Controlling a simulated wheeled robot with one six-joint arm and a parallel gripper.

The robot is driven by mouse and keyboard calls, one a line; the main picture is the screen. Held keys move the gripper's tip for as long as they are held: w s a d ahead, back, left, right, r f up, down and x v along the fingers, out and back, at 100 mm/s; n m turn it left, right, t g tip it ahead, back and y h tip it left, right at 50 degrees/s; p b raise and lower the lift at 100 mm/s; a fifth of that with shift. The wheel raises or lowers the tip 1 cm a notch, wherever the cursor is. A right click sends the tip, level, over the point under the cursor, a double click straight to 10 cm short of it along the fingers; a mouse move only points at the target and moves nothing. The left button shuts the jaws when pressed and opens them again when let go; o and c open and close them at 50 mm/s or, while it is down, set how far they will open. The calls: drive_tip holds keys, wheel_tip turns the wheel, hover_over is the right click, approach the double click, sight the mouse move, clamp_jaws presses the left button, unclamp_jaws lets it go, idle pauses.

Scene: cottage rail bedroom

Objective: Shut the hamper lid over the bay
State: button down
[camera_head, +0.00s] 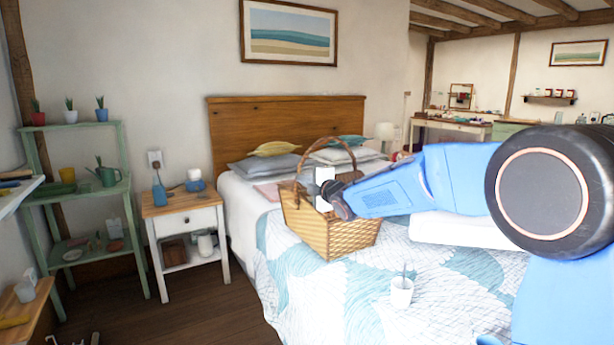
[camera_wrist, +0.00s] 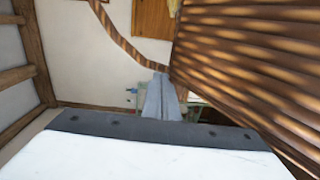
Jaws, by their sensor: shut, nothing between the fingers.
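The wicker hamper (camera_head: 335,235) stands on the bed, with a tall arched handle (camera_head: 297,158) over it. My gripper (camera_head: 335,198) is at the hamper's upper right side in the head view and covers part of its opening. In the wrist view my gripper's grey fingers (camera_wrist: 161,96) are together and empty. A slatted brown wicker surface (camera_wrist: 250,65) fills the right of that view, close beside the fingers. I cannot tell whether it is the lid or a wall. A curved handle strip (camera_wrist: 122,40) shows to the upper left. The lid's angle and the bay are not clear.
A white cup (camera_head: 402,293) with something upright in it stands on the quilt (camera_head: 300,272) in front. Folded white bedding (camera_head: 455,229) lies to the right. Pillows (camera_head: 265,165) are behind the hamper. A nightstand (camera_head: 185,215) and a green shelf (camera_head: 85,190) stand to the left.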

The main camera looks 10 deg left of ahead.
drive_tip(key=shift+w+a+f, duration=0.25)
drive_tip(key=shift+w+f, duration=0.05)
drive_tip(key=shift+f, duration=0.3)
drive_tip(key=s+d+r, duration=0.2)
drive_tip(key=r, duration=0.4)
drive_tip(key=s+d+r, duration=0.1)
drive_tip(key=s+r, duration=0.2)
drive_tip(key=r, duration=0.4)
drive_tip(key=s+d+f+m+t+y, duration=0.1)
drive_tip(key=s+d+f+m, duration=0.25)
drive_tip(key=f+m, duration=0.4)
drive_tip(key=s+d+f+m+t, duration=0.15)
drive_tip(key=s+f+m, duration=0.3)
drive_tip(key=m, duration=0.65)
drive_tip(key=w+a+f, duration=0.2)
drive_tip(key=w+a, duration=0.4)
drive_tip(key=w, duration=0.3)
drive_tip(key=shift+w, duration=0.3)
